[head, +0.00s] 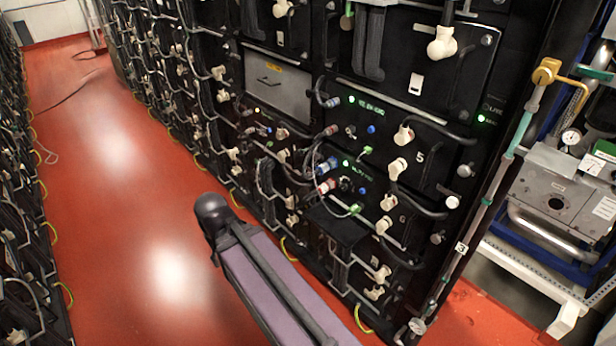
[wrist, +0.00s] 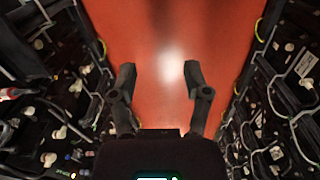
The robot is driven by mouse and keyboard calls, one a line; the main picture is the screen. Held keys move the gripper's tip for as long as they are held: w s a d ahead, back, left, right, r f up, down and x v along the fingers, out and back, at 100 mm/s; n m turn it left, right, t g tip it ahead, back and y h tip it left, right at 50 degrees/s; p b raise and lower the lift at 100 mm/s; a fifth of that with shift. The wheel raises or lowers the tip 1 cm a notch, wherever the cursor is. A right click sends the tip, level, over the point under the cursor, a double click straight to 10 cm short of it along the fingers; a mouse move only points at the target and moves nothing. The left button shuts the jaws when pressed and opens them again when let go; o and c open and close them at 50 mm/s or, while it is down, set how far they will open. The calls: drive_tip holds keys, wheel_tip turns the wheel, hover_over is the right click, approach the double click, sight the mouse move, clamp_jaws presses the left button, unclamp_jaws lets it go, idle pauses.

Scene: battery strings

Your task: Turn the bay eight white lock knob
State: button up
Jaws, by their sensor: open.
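Several white knobs, such as one upper knob (head: 442,42) and one lower knob (head: 388,202), stick out from the black battery rack (head: 420,85) in the head view. I cannot tell which one belongs to bay eight; no number eight is readable. One bay shows a "5". In the wrist view, small white knobs (wrist: 76,86) also show on the racks at both sides. My gripper (wrist: 159,70) is open and empty, its two dark fingers apart over the red floor. It touches no knob. In the head view my arm shows, but not my gripper.
Black cables loop across the rack fronts. A metal unit with a gauge (head: 560,195) and a yellow-handled pipe (head: 545,72) stand at the right.

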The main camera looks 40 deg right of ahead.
drive_tip(key=shift+o, duration=0.2)
drive_tip(key=shift+w+d+f+b, duration=0.25)
drive_tip(key=shift+d+f+b, duration=0.05)
drive_tip(key=n+t+h+b, duration=0.1)
drive_tip(key=n+h+b, duration=1.65)
drive_tip(key=b, duration=1.85)
approach(308, 177)
drive_tip(key=a, duration=0.1)
drive_tip(key=a+m, duration=0.1)
drive_tip(key=a, duration=0.1)
drive_tip(key=shift+s+a+f+h, duration=0.1)
drive_tip(key=shift+f+h, duration=0.05)
drive_tip(key=shift+h, duration=0.1)
drive_tip(key=d, duration=0.9)
drive_tip(key=w+d, duration=0.1)
drive_tip(key=d, duration=0.3)
drive_tip(key=shift+d, duration=0.35)
